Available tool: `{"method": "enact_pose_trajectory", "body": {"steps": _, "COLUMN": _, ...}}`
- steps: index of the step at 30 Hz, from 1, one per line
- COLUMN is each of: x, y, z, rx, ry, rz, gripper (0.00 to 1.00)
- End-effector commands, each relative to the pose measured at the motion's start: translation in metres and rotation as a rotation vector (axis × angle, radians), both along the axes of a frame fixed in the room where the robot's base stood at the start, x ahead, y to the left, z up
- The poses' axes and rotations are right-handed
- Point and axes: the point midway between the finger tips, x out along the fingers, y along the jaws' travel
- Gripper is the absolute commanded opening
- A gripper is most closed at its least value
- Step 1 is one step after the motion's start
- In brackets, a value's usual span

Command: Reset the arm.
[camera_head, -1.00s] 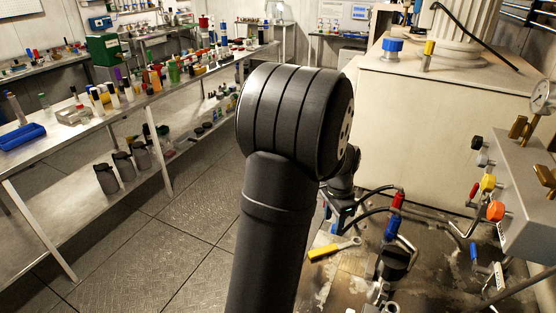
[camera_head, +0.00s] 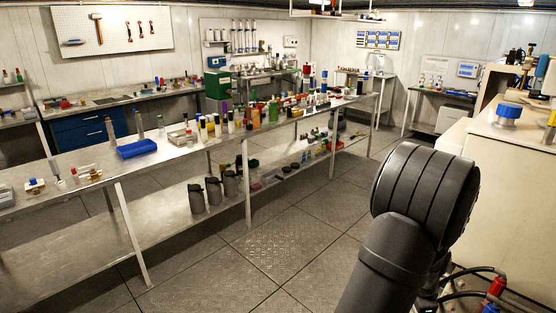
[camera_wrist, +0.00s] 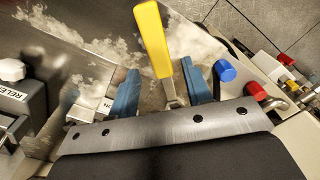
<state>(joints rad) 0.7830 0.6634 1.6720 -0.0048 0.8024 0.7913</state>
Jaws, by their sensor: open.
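My arm (camera_head: 425,200) rises at the lower right of the head view. My gripper is hidden there. In the wrist view my gripper (camera_wrist: 160,68) has its two blue fingers apart. A yellow-handled tool (camera_wrist: 153,35) with a metal shank shows between the fingers and beyond their tips. Whether it touches a finger I cannot tell.
A red fitting (camera_wrist: 256,91) and a blue cap (camera_wrist: 225,70) are close to the right finger. A labelled dark box (camera_wrist: 18,100) is at the left. A long metal bench (camera_head: 100,158) bears several bottles and a blue tray (camera_head: 137,148). The floor (camera_head: 285,235) between is clear.

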Motion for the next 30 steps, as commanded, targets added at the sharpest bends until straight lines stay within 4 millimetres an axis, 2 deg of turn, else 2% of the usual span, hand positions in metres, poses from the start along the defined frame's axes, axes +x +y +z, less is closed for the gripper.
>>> {"method": "enact_pose_trajectory", "body": {"steps": 11, "x": 0.000, "y": 0.000, "z": 0.000, "rx": 0.001, "ry": 0.001, "rz": 0.000, "gripper": 0.45}}
{"method": "enact_pose_trajectory", "body": {"steps": 14, "x": 0.000, "y": 0.000, "z": -0.006, "rx": 0.002, "ry": 0.002, "rz": 0.000, "gripper": 0.45}}
{"method": "enact_pose_trajectory", "body": {"steps": 18, "x": -0.001, "y": 0.001, "z": -0.026, "rx": 0.003, "ry": 0.003, "rz": 0.000, "gripper": 0.45}}
{"method": "enact_pose_trajectory", "body": {"steps": 30, "x": 0.001, "y": 0.000, "z": 0.056, "rx": -0.003, "ry": -0.003, "rz": 0.000, "gripper": 0.45}}
